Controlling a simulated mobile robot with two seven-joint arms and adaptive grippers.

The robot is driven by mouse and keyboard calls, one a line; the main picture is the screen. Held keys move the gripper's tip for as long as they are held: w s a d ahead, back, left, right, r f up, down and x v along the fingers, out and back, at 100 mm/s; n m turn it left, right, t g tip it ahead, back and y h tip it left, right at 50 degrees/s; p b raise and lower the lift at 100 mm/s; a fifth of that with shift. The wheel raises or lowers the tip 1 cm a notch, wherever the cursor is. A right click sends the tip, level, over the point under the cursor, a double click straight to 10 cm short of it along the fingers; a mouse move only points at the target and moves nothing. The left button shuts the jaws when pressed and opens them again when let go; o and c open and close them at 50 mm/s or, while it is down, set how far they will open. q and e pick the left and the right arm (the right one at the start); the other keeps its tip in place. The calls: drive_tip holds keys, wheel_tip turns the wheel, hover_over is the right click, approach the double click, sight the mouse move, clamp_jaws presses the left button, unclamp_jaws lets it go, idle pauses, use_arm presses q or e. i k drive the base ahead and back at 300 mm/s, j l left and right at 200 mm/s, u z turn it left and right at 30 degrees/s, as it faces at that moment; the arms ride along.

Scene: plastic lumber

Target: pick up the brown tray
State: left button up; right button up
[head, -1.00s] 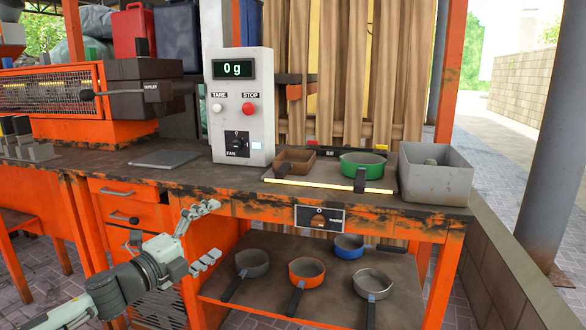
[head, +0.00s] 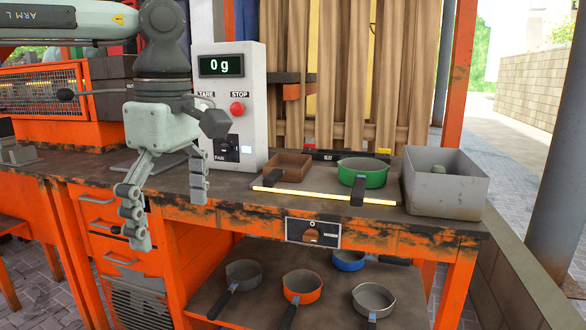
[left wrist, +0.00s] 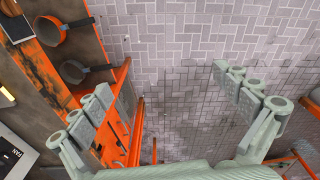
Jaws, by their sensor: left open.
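The brown tray (head: 292,166) is a small square tray with low walls, lying on the bench top behind the glowing yellow strip, just left of the green pan (head: 362,172). A dark handle-like piece sits at its front left. My left gripper (head: 168,215) is open and empty, its fingers hanging down at the bench's front edge, left of the tray and apart from it. In the left wrist view the spread fingers (left wrist: 170,105) have only paved floor between them. The tray is not visible there. My right gripper is not in view.
A control box (head: 231,105) reading 0 g stands left of the tray. A grey bin (head: 445,192) stands at the right end. Several pans, including an orange one (head: 302,287), lie on the lower shelf. The bench top (head: 240,199) before the box is clear.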

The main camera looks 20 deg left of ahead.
sight(283, 171)
drive_tip(key=i, duration=1.2)
